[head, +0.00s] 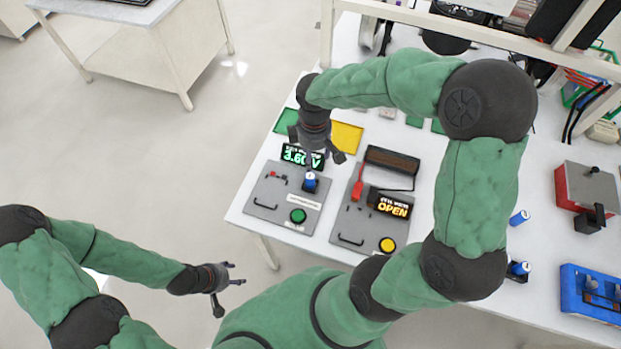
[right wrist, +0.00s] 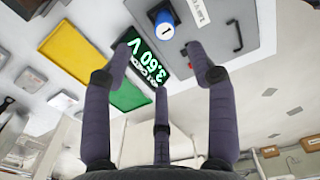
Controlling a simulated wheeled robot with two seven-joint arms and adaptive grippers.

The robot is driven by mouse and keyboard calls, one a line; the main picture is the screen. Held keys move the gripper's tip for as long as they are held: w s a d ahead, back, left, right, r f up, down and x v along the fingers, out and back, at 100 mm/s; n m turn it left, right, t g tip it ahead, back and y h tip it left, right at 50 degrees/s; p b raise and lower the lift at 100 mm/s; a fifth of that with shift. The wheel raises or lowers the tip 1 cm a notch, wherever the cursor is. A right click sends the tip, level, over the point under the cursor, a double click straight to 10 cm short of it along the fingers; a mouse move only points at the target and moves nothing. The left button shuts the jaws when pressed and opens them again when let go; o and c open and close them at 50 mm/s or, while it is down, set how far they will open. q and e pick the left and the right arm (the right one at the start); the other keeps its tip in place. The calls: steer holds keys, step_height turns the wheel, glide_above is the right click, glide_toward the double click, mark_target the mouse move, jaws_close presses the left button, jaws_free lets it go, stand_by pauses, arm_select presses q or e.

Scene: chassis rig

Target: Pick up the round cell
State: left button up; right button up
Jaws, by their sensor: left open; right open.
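A round blue cell (head: 310,181) with a white top stands upright on the left grey test panel (head: 265,207), below the green 3.60 V display (head: 302,157). In the right wrist view the cell (right wrist: 163,22) shows near the top, just beyond the fingertips. My right gripper (head: 316,154) is open and empty above the display, a little short of the cell, and not touching it as far as I can tell. It also shows in the right wrist view (right wrist: 163,62) with its fingers spread. My left gripper (head: 230,284) is open and empty, off the table at lower left.
Another panel (head: 376,222) with an OPEN display and red-handled tool stands to the right. More blue cells (head: 519,217) stand further right, near a red box (head: 586,188) and blue fixture (head: 592,293). Green and yellow trays (head: 346,138) lie behind. A frame post stands at the back.

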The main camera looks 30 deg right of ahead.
mark_target(310, 176)
steer(key=shift+w+d+f+b, duration=0.1)
steer(key=shift+w+f+b, duration=0.1)
steer(key=shift+f, duration=0.25)
steer(key=shift+w+d+f+b, duration=0.1)
steer(key=shift+f+b, duration=0.1)
steer(key=shift+f, duration=0.2)
step_height(310, 176, down, 5)
steer(key=shift+f+b, duration=0.1)
steer(key=shift+b, duration=0.45)
steer(key=shift+s+a+f, duration=0.1)
steer(key=shift+a+f, duration=0.15)
steer(key=shift+f, duration=0.3)
steer(key=f, duration=0.1)
steer(key=f+b, duration=0.1)
steer(key=f, duration=0.2)
steer(key=shift+a+b, duration=0.3)
jaws_close()
